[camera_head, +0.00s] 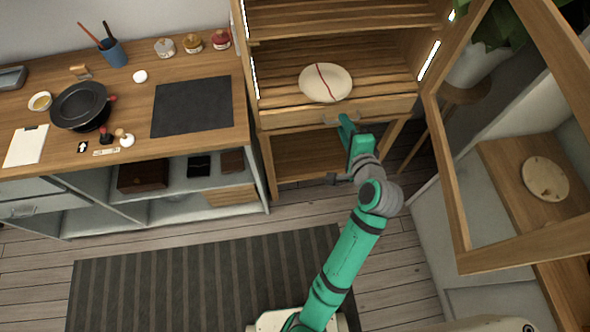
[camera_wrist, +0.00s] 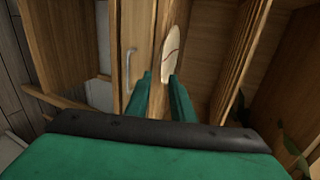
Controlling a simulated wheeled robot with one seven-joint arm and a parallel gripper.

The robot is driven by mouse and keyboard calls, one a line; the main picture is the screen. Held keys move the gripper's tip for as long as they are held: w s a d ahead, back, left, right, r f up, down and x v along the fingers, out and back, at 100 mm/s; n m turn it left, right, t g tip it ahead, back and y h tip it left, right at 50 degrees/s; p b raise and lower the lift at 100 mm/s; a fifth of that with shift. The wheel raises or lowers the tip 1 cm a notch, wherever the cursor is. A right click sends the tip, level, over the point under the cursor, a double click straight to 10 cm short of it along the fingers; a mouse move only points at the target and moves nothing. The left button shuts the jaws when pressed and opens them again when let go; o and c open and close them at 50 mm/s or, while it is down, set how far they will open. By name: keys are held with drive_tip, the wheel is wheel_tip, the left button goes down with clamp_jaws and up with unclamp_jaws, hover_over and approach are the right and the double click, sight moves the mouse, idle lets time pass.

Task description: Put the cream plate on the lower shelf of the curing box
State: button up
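The cream plate (camera_head: 325,83), with a dark red seam across it, lies flat on the slatted lower shelf (camera_head: 278,92) of the curing box (camera_head: 262,130). In the wrist view the plate (camera_wrist: 169,58) shows beyond my fingertips. My gripper (camera_head: 346,122) is in front of the box, by the drawer front below that shelf, apart from the plate. In the wrist view its two green fingers (camera_wrist: 160,80) stand apart with nothing between them. The upper shelf (camera_head: 345,18) is partly out of frame; the part in view is empty.
The box's framed door (camera_head: 455,190) stands open at the right. A potted plant (camera_head: 480,62) is behind it, and a round wooden board (camera_head: 545,178) lies on a surface seen through the frame. A workbench (camera_head: 190,85) with a dark pan (camera_head: 80,104) and jars is at left.

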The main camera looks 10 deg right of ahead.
drive_tip(key=s+a+f+n+h, duration=0.2)
drive_tip(key=s+a+f+n, duration=0.3)
drive_tip(key=s+a+f, duration=0.6)
drive_tip(key=s+a+n, duration=0.4)
drive_tip(key=s+n, duration=0.1)
drive_tip(key=s, duration=0.6)
drive_tip(key=shift+s+a+f, duration=0.15)
drive_tip(key=shift+a+f, duration=0.15)
drive_tip(key=s+a+r+n, duration=0.1)
drive_tip(key=s+n, duration=0.1)
drive_tip(key=s, duration=0.1)
drive_tip(key=s+a+r+n+y, duration=0.1)
drive_tip(key=s+r+n, duration=0.1)
drive_tip(key=s+n, duration=0.1)
drive_tip(key=s+a+r+n+t, duration=0.1)
drive_tip(key=s+a+r+n, duration=0.1)
drive_tip(key=s, duration=0.3)
drive_tip(key=shift+r+n, duration=0.25)
drive_tip(key=shift+n, duration=0.05)
drive_tip(key=shift+c, duration=0.4)
drive_tip(key=shift+s+r+y, duration=0.1)
drive_tip(key=shift+r+y, duration=0.05)
drive_tip(key=shift+y, duration=0.15)
clamp_jaws()
